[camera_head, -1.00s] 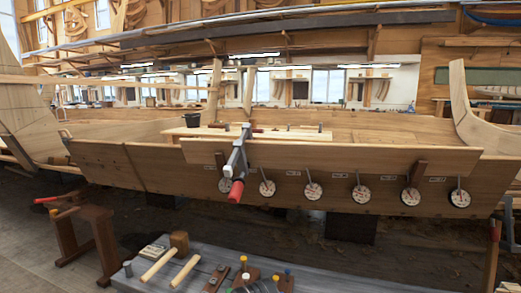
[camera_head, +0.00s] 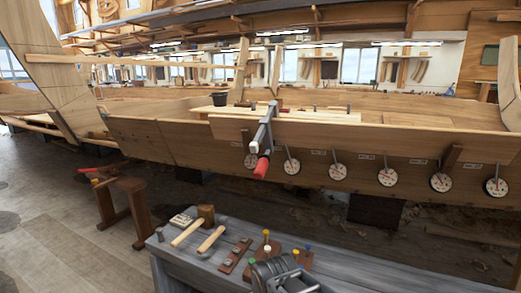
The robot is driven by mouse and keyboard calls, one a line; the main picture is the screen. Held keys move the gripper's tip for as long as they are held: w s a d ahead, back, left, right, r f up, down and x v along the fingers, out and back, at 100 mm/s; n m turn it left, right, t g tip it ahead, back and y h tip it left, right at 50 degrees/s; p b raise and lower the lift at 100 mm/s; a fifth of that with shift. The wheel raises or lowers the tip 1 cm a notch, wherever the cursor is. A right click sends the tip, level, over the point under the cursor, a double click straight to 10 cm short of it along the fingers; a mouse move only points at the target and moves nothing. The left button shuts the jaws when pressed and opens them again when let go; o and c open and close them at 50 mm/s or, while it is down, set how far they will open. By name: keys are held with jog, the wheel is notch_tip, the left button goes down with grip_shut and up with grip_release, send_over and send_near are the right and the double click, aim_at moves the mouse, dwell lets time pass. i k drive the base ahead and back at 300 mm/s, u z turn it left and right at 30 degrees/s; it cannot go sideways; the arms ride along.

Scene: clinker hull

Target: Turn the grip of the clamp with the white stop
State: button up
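A grey bar clamp (camera_head: 266,128) with a red grip (camera_head: 262,167) hangs over the top plank of the wooden hull (camera_head: 350,150), its grip pointing down and toward me. I cannot make out a white stop on it at this size. Several small pegs with coloured heads stand on the bench, including a white head (camera_head: 267,248), a yellow head (camera_head: 266,233) and a blue head (camera_head: 279,247). Whether any of them belongs to a clamp cannot be told.
A brown trestle (camera_head: 127,205) with red-handled tools stands left. Several round dials (camera_head: 388,177) hang along the hull. Open floor (camera_head: 60,240) lies at left.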

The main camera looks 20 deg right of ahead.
aim_at(259, 173)
jog(key=k, duration=0.45)
jog(key=u, duration=1.3)
jog(key=i, duration=0.95)
jog(key=z, duration=1.9)
